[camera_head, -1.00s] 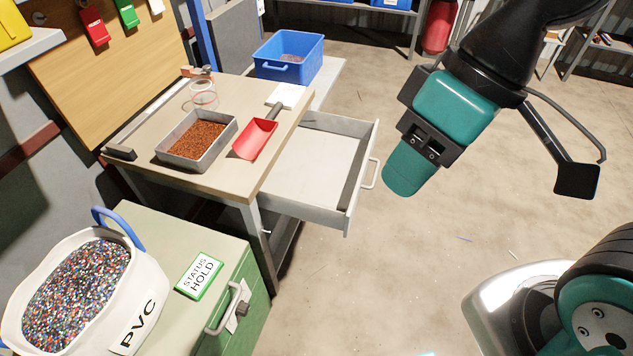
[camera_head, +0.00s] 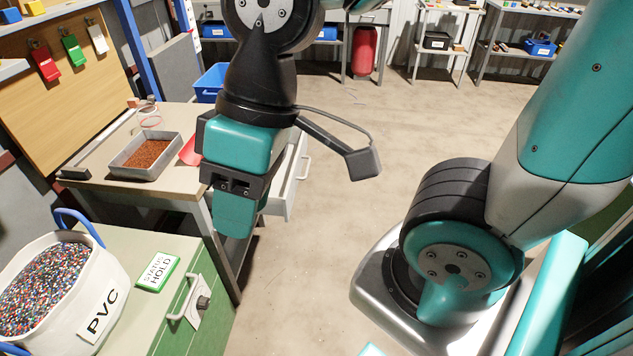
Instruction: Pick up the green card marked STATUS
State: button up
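The green card marked STATUS HOLD (camera_head: 158,271) lies flat on the green cabinet top, right of the PVC sack. It has a green border and a white face with dark print, and it shows unobstructed. My gripper (camera_head: 234,217) hangs pointing down to the right of the card and apart from it, in front of the workbench. Its teal end shows as one block, so I cannot see a gap between fingers or anything held.
A white PVC sack (camera_head: 97,307) of coloured granules stands left of the card. The green cabinet (camera_head: 133,243) has a front handle (camera_head: 186,300). Behind it, the workbench (camera_head: 92,162) holds a granule tray (camera_head: 119,171), with an open drawer (camera_head: 296,177).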

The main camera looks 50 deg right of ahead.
aim_at(156, 274)
jog(key=u, duration=0.05)
jog(key=k, duration=0.25)
jog(key=z, duration=0.85)
jog(key=i, duration=0.5)
jog(key=u, duration=1.65)
jog(key=k, duration=0.5)
jog(key=u, duration=1.05)
jog(key=i, duration=0.7)
jog(key=z, duration=0.85)
jog(key=i, duration=0.5)
jog(key=z, duration=0.5)
